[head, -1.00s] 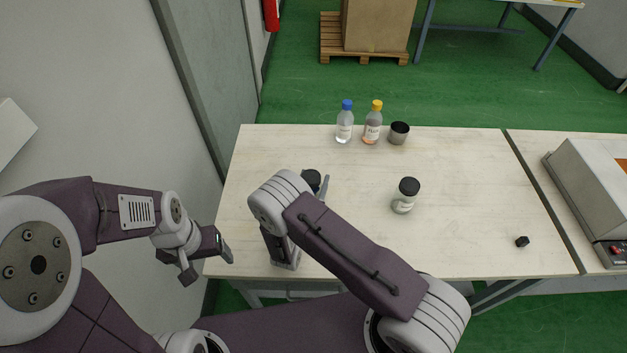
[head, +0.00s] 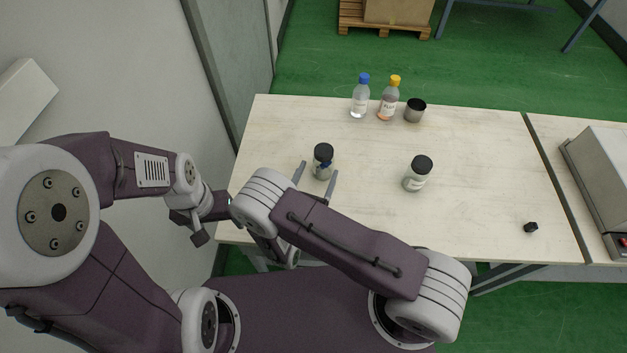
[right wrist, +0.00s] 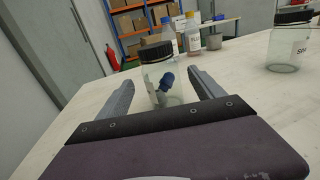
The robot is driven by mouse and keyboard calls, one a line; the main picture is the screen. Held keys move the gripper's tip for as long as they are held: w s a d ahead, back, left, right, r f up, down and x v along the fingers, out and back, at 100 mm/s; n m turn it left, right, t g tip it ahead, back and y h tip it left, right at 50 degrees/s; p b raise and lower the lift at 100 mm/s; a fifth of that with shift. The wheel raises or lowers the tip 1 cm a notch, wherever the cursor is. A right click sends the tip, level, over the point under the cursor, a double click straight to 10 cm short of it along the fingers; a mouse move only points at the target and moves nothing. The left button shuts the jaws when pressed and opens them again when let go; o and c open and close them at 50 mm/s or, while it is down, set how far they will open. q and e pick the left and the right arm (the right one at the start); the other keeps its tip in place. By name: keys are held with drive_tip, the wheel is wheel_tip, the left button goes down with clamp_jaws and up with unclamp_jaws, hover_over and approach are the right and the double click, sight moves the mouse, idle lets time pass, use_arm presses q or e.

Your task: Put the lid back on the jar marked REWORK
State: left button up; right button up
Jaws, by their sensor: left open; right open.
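A clear jar (head: 322,170) with a black lid (head: 323,150) on top stands on the left part of the table, with a blue object inside. In the right wrist view the same jar (right wrist: 150,76) is ahead, between the fingers; no REWORK marking is readable. A second black-lidded jar (head: 415,182) stands to its right; its label (right wrist: 298,48) seems to start with "SP". My right gripper (head: 316,178) is open, its fingers pointing at the first jar, one on either side. My left gripper (head: 200,226) is open and empty, left of the table edge.
A blue-capped bottle (head: 360,98), a yellow-capped bottle (head: 388,100) and a grey metal cup (head: 415,110) stand at the back. A small black piece (head: 530,227) lies at the right front. A grey machine (head: 605,180) is further right.

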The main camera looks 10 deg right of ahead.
drive_tip(key=v, duration=0.4)
idle(0.5)
